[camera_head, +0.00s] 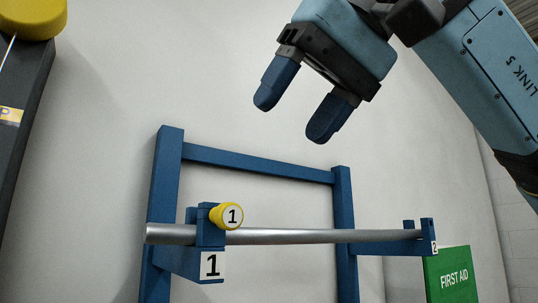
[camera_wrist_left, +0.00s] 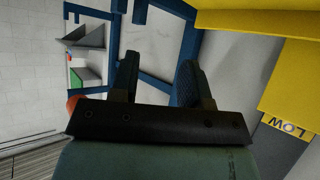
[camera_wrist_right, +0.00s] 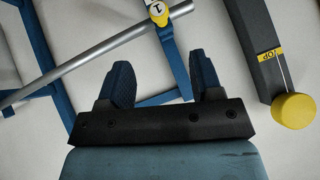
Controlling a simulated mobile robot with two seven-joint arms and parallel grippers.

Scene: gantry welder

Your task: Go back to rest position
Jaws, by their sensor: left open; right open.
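My right gripper (camera_head: 294,106) is open and empty in the head view, high above a blue frame (camera_head: 165,210) and its metal bar. Its two blue fingers stand apart in the right wrist view (camera_wrist_right: 160,84), with nothing between them. My left gripper (camera_wrist_left: 156,80) shows only in its own wrist view, open, with its dark fingers apart and nothing seen held. The metal bar (camera_head: 290,236) lies across the blue brackets. A yellow knob (camera_head: 228,216) marked 1 sits at the left bracket.
A green first aid box (camera_head: 453,275) is at the lower right. A dark post with a yellow cap (camera_head: 28,18) stands at the left. A large yellow structure (camera_wrist_left: 290,85) is close by in the left wrist view. The wall area around the right gripper looks clear.

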